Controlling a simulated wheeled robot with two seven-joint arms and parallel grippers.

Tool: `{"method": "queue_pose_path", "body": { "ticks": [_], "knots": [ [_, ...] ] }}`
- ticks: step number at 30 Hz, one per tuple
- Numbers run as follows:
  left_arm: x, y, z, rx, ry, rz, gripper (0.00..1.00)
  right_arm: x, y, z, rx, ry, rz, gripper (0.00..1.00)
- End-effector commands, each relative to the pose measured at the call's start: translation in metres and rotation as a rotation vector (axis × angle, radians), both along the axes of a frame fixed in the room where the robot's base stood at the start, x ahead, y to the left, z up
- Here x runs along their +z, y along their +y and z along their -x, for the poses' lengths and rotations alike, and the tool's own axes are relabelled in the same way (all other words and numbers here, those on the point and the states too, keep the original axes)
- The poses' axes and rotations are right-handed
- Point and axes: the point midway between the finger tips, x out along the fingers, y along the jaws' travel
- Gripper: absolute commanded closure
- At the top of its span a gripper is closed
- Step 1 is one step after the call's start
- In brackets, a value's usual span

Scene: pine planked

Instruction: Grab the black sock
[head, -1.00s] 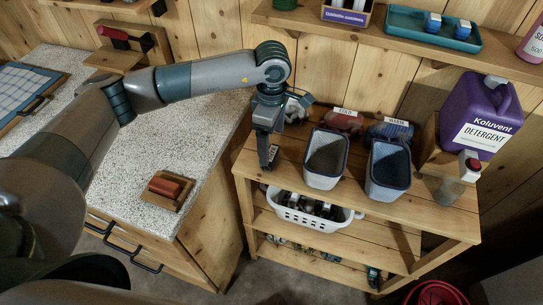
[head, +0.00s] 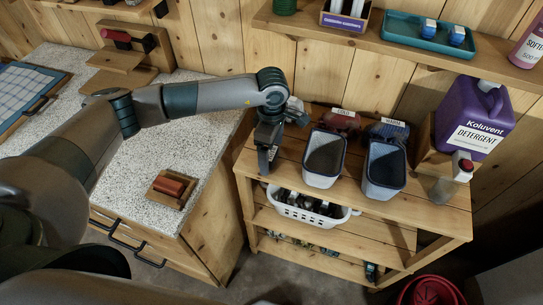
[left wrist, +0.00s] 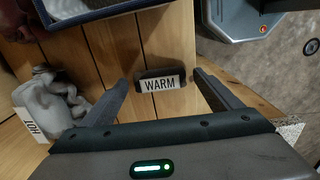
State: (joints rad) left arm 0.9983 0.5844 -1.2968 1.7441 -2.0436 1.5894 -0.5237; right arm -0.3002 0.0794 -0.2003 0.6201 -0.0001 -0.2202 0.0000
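I cannot pick out a black sock for certain. A white basket (head: 296,211) on the rack's middle shelf holds dark and grey items that may be cloth. Two grey bins stand on the rack's top, a left bin (head: 323,178) and a right bin (head: 381,186); their insides look dark. My left gripper (head: 266,165) points down at the left end of the rack's top, left of the left bin. In the left wrist view the left gripper (left wrist: 164,90) is open and empty, with a WARM label (left wrist: 162,84) showing between its fingers. My right gripper is not in view.
A speckled counter (head: 130,190) with a red-topped wooden block (head: 173,188) lies left of the wooden rack (head: 430,210). A purple detergent jug (head: 475,120) stands at the right. A grey lump (left wrist: 50,100) with a HOT label is left of the gripper. A red basket (head: 432,292) is on the floor.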

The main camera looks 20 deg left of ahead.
Motion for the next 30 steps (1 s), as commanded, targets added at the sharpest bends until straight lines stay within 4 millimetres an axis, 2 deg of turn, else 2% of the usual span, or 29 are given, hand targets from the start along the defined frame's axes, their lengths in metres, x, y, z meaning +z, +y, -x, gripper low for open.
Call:
{"method": "queue_pose_path", "body": {
  "ticks": [1, 5, 6, 20, 23, 28, 30],
  "knots": [
    [0.000, 0.000, 0.000, 0.000, 0.000, 0.000, 0.25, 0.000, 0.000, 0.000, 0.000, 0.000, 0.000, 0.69],
    [0.000, 0.000, 0.000, 0.000, 0.000, 0.000, 0.56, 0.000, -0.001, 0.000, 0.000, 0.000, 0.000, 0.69],
    [0.000, 0.000, 0.000, 0.000, 0.000, 0.000, 0.60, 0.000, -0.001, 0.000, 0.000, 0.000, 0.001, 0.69],
    [0.007, 0.000, -0.001, 0.000, -0.003, 0.001, 0.60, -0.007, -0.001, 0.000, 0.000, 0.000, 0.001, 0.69],
    [0.015, 0.000, -0.001, -0.001, -0.004, 0.001, 0.60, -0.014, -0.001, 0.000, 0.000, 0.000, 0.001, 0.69],
    [0.039, 0.000, -0.001, -0.002, -0.006, 0.000, 0.60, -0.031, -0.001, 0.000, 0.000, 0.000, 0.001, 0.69],
    [0.046, -0.017, -0.004, -0.004, -0.005, 0.003, 0.60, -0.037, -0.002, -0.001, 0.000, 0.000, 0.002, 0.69]
  ]
}}
